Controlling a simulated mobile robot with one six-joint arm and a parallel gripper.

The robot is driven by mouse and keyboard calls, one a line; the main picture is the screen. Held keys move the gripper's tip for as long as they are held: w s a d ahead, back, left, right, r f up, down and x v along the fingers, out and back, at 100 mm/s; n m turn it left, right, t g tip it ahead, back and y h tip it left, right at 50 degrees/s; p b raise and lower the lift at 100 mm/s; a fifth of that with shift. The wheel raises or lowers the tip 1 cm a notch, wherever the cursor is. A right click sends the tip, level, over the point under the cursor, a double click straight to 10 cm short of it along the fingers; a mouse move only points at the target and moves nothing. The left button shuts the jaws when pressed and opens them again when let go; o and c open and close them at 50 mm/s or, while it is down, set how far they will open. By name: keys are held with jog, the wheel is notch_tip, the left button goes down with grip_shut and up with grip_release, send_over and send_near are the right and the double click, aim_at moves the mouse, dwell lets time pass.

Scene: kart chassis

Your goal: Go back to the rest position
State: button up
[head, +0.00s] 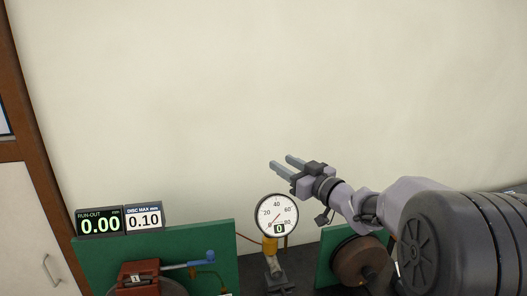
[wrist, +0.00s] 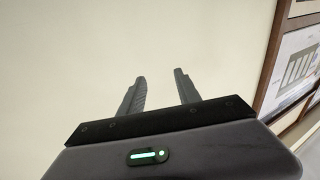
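My gripper (head: 282,162) is raised in front of the bare wall in the head view, above the round dial gauge, and points up and to the left. Its two fingers are apart with nothing between them. The wrist view shows the same open gripper (wrist: 158,88) against the pale wall. My arm reaches in from the right side of the head view.
A dial gauge (head: 277,216) stands below my gripper. Two displays read 0.00 (head: 100,222) and 0.10 (head: 145,218) at the left. A green panel (head: 225,245) carries a red caliper (head: 138,279). A brown disc (head: 358,262) sits under my arm. The wall above is clear.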

jog(key=s+d+r+m+t+h, duration=0.2)
jog(key=s+d+r+m+h, duration=0.15)
jog(key=d+m+h, duration=0.2)
jog(key=s+d+f+m+g+h+b, duration=0.1)
jog(key=s+d+f+m+g+h, duration=0.15)
jog(key=s, duration=0.55)
jog(key=s+d+f+m+g+h+b, duration=0.1)
jog(key=s+d+f+m+g+h, duration=0.2)
jog(key=s, duration=0.5)
jog(key=s+a+f+g, duration=0.1)
jog(key=s+a+f, duration=0.1)
jog(key=s+f, duration=0.2)
jog(key=s+a+f+g+y, duration=0.1)
jog(key=s+f, duration=0.3)
jog(key=s, duration=0.7)
jog(key=s+a+f+m+g+y, duration=0.1)
jog(key=s+a+f+g, duration=0.2)
jog(key=s, duration=0.4)
notch_tip(320, 180, down, 2)
jog(key=shift+s+a+f+b, duration=0.1)
jog(key=shift+s+a+b, duration=0.25)
jog(key=shift+a, duration=0.1)
jog(key=shift+w+g, duration=0.1)
jog(key=shift+g, duration=0.15)
